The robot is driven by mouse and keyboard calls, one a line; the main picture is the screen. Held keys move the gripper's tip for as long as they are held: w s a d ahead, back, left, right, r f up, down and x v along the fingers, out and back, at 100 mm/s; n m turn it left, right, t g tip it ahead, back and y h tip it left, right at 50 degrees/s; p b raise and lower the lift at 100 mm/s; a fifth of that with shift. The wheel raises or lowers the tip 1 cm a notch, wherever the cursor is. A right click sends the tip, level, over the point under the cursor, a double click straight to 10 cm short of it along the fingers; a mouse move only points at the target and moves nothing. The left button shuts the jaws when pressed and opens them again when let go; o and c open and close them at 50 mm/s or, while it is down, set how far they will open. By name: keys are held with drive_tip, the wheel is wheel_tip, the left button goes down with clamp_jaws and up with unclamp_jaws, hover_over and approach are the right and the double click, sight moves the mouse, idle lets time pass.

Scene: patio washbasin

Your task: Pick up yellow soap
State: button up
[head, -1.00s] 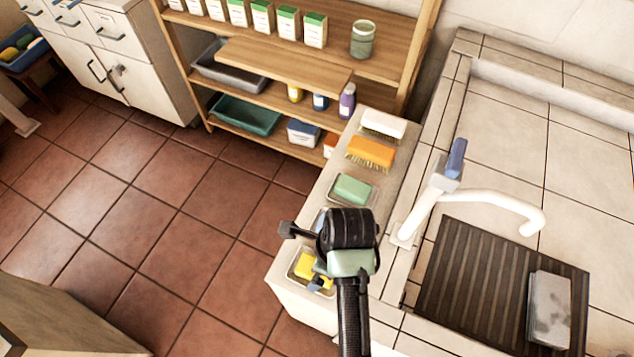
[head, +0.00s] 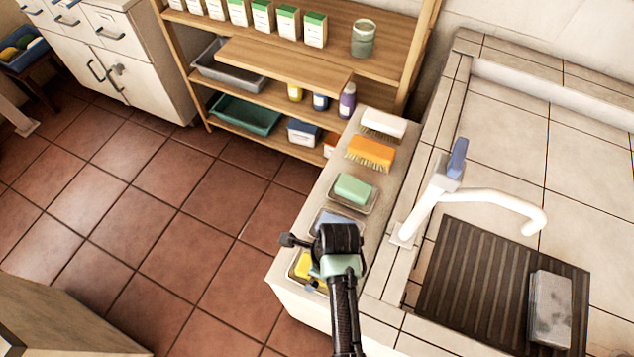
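The yellow soap (head: 303,263) lies in a small dish (head: 294,268) near the front end of the pale ledge. My arm and wrist cover the right part of the soap and dish. My gripper (head: 312,284) is low over the dish, close to the soap. Its fingers are mostly hidden behind my wrist, so I cannot tell whether they are open or touching the soap.
On the ledge (head: 300,300) behind it are a blue soap (head: 338,221), a green soap (head: 354,189), an orange brush (head: 371,150) and a white brush (head: 384,123). The tap (head: 425,205) and a dark ribbed mat (head: 470,265) are to the right. Tiled floor is clear on the left.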

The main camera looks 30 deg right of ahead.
drive_tip(key=shift+f, duration=0.2)
idle(0.6)
clamp_jaws()
idle(0.4)
